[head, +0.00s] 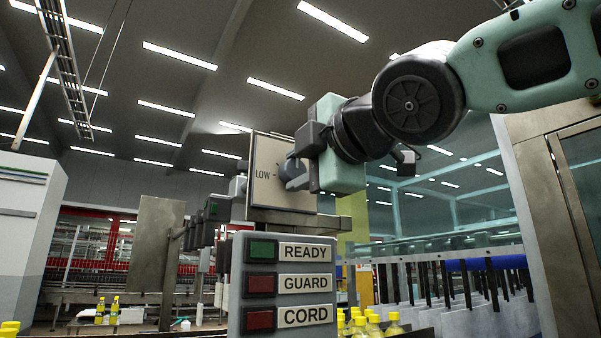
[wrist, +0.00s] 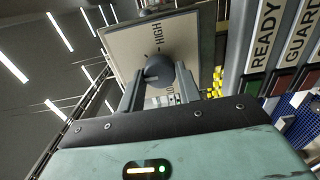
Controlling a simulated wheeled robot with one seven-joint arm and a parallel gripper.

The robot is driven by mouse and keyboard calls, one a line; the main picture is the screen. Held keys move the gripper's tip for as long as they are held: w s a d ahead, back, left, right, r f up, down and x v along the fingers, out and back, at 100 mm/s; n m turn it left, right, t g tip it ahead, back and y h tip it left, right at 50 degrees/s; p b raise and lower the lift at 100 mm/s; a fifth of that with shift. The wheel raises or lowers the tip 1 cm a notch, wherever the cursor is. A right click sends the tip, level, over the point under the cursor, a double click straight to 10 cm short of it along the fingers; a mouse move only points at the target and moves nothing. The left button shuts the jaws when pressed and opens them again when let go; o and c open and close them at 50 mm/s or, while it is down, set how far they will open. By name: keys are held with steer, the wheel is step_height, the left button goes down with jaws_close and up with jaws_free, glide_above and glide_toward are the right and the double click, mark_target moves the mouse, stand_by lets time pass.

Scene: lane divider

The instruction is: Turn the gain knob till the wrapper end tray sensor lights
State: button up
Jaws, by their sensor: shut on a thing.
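The gain knob (wrist: 158,70) is a dark round knob on a pale plate (wrist: 125,50) marked HIGH in the wrist view. In the head view the plate (head: 265,190) is marked LOW, and my gripper partly hides the knob (head: 290,167). My gripper (wrist: 158,88) has one finger on each side of the knob and is shut on it. In the head view my gripper (head: 298,172) reaches the plate from the right. A small light mark shows on the knob, but its exact setting is unclear. I cannot tell which part is the wrapper end tray sensor or whether it is lit.
Below the plate stands a grey panel (head: 239,320) with a green READY lamp (head: 262,250), a red GUARD lamp (head: 260,284) and a red CORD lamp (head: 260,319). Dark sensor-like boxes (head: 213,208) sit left of the plate. Yellow-capped bottles (head: 375,326) stand below right.

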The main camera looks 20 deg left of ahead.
steer(key=m+b, duration=0.3)
steer(key=m, duration=0.3)
steer(key=shift+f, duration=0.2)
steer(key=shift+r+m+b, duration=0.1)
steer(key=shift+m+b, duration=0.9)
steer(key=shift+m, duration=1.2)
steer(key=o, duration=1)
steer(key=shift+r, duration=0.1)
